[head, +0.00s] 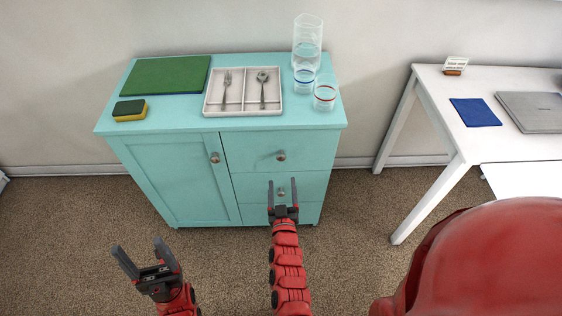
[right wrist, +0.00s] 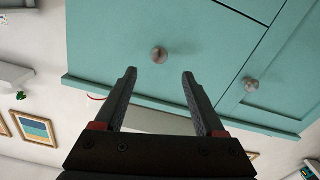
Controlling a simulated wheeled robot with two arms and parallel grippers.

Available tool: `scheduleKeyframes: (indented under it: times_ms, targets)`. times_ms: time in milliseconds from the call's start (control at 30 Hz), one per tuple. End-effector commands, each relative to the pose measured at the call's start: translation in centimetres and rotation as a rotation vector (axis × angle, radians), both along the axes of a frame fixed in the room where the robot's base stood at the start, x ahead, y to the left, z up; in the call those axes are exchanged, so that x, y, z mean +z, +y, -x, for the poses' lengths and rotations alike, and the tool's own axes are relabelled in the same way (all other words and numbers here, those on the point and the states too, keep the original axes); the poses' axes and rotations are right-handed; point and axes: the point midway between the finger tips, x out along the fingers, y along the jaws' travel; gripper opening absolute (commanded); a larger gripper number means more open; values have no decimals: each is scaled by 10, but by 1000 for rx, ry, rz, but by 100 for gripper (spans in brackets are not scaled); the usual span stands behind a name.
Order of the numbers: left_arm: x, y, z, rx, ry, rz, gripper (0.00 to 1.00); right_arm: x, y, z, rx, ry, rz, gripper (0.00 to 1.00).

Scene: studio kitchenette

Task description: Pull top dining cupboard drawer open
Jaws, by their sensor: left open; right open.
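The teal dining cupboard (head: 170,170) stands against the wall with a door on the left and a column of drawers on the right. The top drawer (head: 250,150) is shut, flush with the front, and has a round metal knob (head: 280,156). My right gripper (head: 283,188) is open and empty in front of the drawers, overlapping the middle drawer in the head view. In the right wrist view, which is upside down, a knob (right wrist: 159,55) shows beyond and between the open fingertips, apart from them. My left gripper (head: 145,255) is open and empty at lower left, away from the cupboard.
On the cupboard top are a green board (head: 165,75), a sponge (head: 130,110), a white cutlery tray (head: 243,111) and several clear glasses (head: 325,92). The door has its own knob (head: 214,157). A white desk (head: 455,110) stands right. Carpet before the cupboard is clear.

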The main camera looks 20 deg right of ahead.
Motion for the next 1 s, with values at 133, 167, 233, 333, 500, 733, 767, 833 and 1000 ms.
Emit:
scheduleKeyframes:
  times_ms: [133, 167, 233, 333, 500, 733, 767, 833, 1000]
  targets:
    - [2, 0, 0, 0, 0, 0, 72, 1, -11, -36, -1, -2, 3, 72]
    - [2, 0, 0, 0, 0, 0, 72, 1, -13, -42, -1, -1, 2, 72]
    - [2, 0, 0, 0, 0, 0, 72, 1, -17, -56, -1, -2, 2, 72]
    - [2, 0, 0, 0, 0, 0, 72, 0, -22, -72, 0, -1, 1, 72]
    - [3, 0, 0, 0, 0, 0, 72, 0, -26, -89, 0, 0, 1, 72]
    - [3, 0, 0, 0, 0, 0, 72, -1, -27, -95, 1, 1, 1, 72]
    - [3, 0, 0, 0, 0, 0, 72, -1, -27, -95, 1, 1, 1, 72]
    - [3, 0, 0, 0, 0, 0, 72, -1, -27, -95, 1, 0, 1, 72]
    - [3, 0, 0, 0, 0, 0, 72, -1, -27, -95, 1, 0, 1, 54]
